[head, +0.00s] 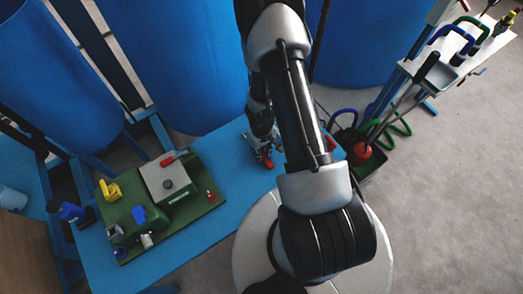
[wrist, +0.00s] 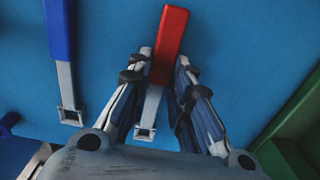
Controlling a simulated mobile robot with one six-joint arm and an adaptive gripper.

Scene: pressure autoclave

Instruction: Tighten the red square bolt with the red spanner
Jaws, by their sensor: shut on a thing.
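The red spanner (wrist: 170,45) lies between my gripper's fingers (wrist: 165,66) in the wrist view, with the gripper shut on its red handle. Its grey shank runs down to an open square end (wrist: 146,132). I cannot tell whether it is lifted off the blue table. In the head view my gripper (head: 264,158) is low over the table, right of the green board (head: 190,217), partly hidden by my arm. A small red part (head: 210,194) at the board's right edge looks like the red square bolt. Its shape is too small to make out.
A blue spanner (wrist: 60,50) lies left of the red one. The board carries a grey box (head: 155,182) with a red lever, a yellow part (head: 110,191) and a blue part. Large blue tanks (head: 190,60) stand behind. A tool shelf (head: 465,50) is at right.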

